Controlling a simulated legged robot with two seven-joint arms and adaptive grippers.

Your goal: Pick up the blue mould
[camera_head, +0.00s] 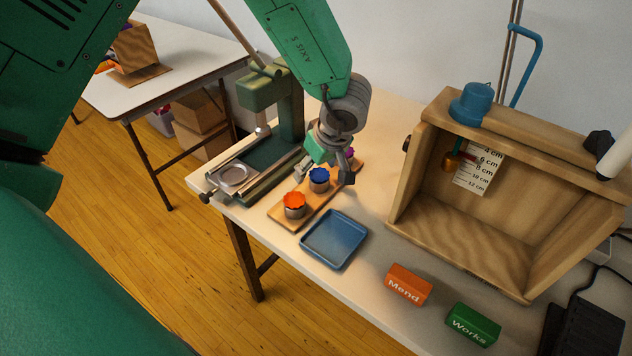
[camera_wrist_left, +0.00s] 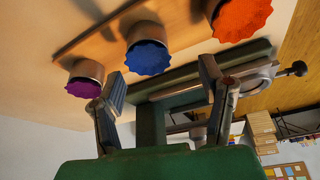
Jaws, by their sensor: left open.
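The blue mould (camera_head: 319,176) is a grey cup with a scalloped blue top. It stands in the middle of a row on a wooden board (camera_head: 312,207), between an orange-topped mould (camera_head: 295,203) and a purple-topped one (camera_head: 350,152). My left gripper (camera_head: 333,166) is open just above and beside the blue mould, and partly covers the board and the purple mould in the head view. In the left wrist view, the blue mould (camera_wrist_left: 148,55) appears beyond the gap between the open fingers (camera_wrist_left: 165,85), with nothing held. My right gripper is not in view.
A blue tray (camera_head: 335,240) lies in front of the board. A green press (camera_head: 270,150) stands close on the left. A wooden open-fronted box (camera_head: 520,175) stands right. Orange (camera_head: 408,285) and green (camera_head: 473,324) blocks lie near the front edge. Another table (camera_head: 165,65) stands behind left.

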